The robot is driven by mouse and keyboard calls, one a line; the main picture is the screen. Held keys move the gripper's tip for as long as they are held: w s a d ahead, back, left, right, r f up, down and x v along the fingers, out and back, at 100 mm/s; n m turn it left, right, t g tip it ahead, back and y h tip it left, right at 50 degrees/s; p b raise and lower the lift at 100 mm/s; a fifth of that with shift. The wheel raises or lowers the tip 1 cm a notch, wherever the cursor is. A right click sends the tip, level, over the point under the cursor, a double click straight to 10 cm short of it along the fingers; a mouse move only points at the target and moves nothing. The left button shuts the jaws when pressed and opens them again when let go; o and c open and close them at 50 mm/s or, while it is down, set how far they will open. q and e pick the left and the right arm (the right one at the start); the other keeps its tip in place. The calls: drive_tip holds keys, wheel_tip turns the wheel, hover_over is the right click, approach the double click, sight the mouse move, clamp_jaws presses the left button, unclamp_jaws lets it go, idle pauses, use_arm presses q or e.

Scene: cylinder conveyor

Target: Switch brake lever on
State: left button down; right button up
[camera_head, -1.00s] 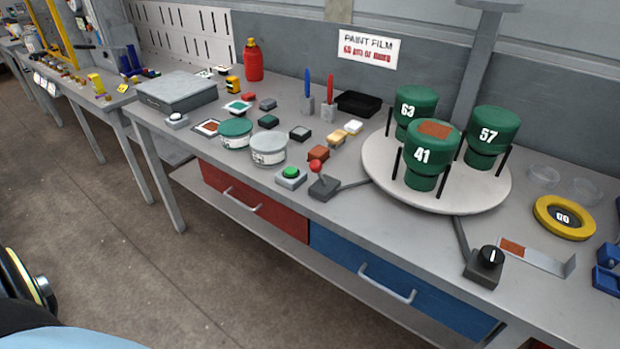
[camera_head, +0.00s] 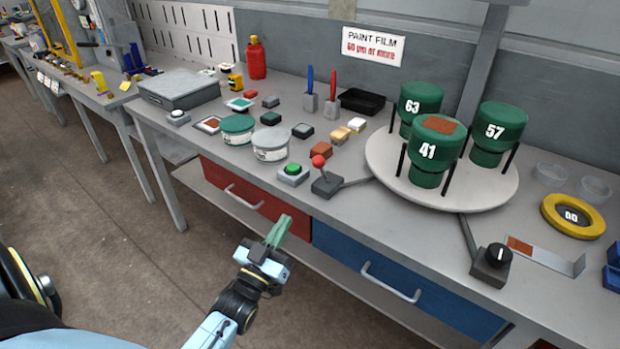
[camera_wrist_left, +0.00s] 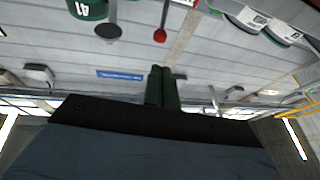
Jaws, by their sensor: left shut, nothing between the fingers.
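The brake lever (camera_head: 322,174) is a red-knobbed stick on a dark grey base near the bench's front edge, joined by a grey link to the round turntable (camera_head: 384,178). In the head view its stick stands nearly upright, leaning slightly left. The red knob also shows in the left wrist view (camera_wrist_left: 160,35). My left gripper (camera_head: 279,230) is shut and empty, with green fingers, in front of the bench and below and left of the lever, apart from it. Its fingers also show in the left wrist view (camera_wrist_left: 162,86). My right gripper is not in view.
A green button box (camera_head: 293,174) sits just left of the lever. The turntable carries green cylinders marked 41 (camera_head: 430,152), 57 and 63. A black knob (camera_head: 493,262) stands at the front right. Drawer handles (camera_head: 390,283) stick out below the bench edge.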

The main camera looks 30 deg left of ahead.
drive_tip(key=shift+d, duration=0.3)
